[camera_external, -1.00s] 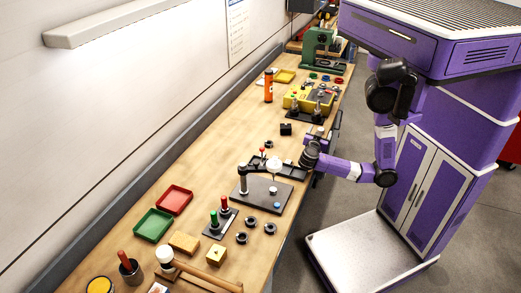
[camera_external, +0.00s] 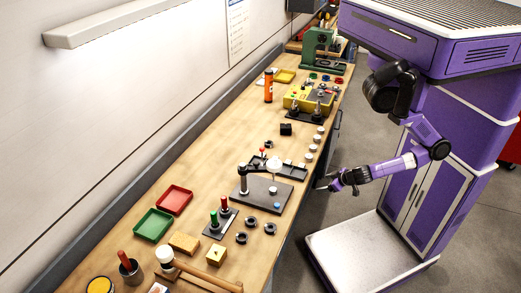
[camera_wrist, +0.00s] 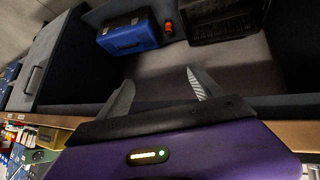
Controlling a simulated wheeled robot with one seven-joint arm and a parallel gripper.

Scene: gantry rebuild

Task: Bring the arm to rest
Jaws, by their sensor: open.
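My gripper (camera_external: 328,184) is off the bench, in the gap between the bench's right edge and my purple body. In the wrist view its two grey fingers (camera_wrist: 160,77) stand apart with nothing between them. My arm reaches leftward and slightly down from my body. The workbench (camera_external: 128,189) runs along the wall to the left of my gripper, which touches nothing that I can see.
A black plate with a post (camera_external: 262,193) and a dark rail (camera_external: 292,172) lie near the bench edge, beside my gripper. Several round pieces (camera_external: 314,148) line that edge. The wrist view shows a blue toolbox (camera_wrist: 128,36) and a black crate (camera_wrist: 222,22) on a shelf.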

